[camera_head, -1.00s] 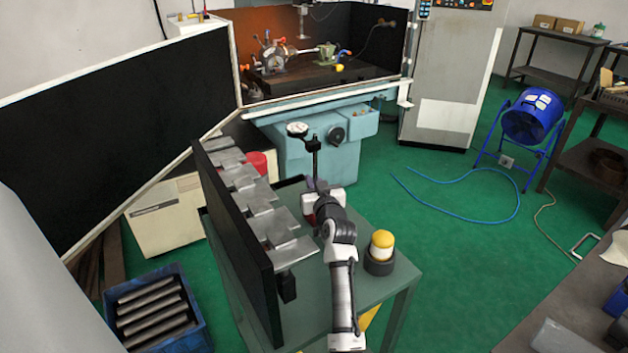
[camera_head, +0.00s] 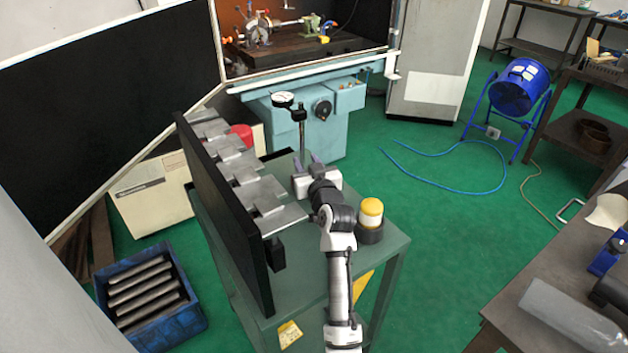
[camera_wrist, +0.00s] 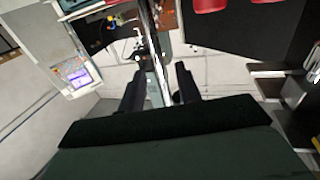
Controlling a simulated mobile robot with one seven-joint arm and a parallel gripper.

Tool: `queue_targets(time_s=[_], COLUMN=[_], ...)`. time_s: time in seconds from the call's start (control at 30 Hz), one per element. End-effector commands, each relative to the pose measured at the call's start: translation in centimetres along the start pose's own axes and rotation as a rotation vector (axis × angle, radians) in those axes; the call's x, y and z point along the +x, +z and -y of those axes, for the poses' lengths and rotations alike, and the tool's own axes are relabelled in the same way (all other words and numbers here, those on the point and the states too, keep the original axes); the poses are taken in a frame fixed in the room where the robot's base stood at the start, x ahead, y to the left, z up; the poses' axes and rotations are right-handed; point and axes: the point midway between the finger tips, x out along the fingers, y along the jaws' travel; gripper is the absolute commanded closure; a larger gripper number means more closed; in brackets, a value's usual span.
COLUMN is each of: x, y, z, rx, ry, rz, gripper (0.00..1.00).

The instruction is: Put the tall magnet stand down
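The tall magnet stand (camera_head: 302,137) rises as an upright thin post with a white-faced round dial (camera_head: 283,99) at its top left. It is at the far end of the green cart top (camera_head: 322,262). My gripper (camera_head: 307,159) is at the lower part of the post. In the wrist view, the shiny post (camera_wrist: 153,55) passes between the two dark fingers of my gripper (camera_wrist: 157,88), with gaps at both sides, so the fingers look open around it. The stand's base is hidden by my gripper, and I cannot see its contact with the cart.
A black panel (camera_head: 222,215) with several grey metal plates (camera_head: 262,193) stands along the cart's left side. A yellow-topped white container (camera_head: 371,212) sits in a dark ring near the right edge. A red round object (camera_head: 242,136) is behind the plates.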

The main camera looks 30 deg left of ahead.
Motion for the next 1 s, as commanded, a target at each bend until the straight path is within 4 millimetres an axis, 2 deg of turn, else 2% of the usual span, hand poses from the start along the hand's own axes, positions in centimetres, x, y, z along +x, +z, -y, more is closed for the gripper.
queue_targets(time_s=[0.03, 0.2, 0.4, 1.0], x=[-1.1, -4.1, -6.1, -6.4], y=[0.4, 0.3, 0.1, 0.0], z=[-0.1, -0.1, 0.0, 0.0], rx=[0.0, 0.001, 0.001, 0.0], ry=[0.002, 0.002, 0.001, 0.0], rz=[-0.001, -0.001, -0.001, 0.0], gripper=[0.66, 0.66, 0.66, 0.66])
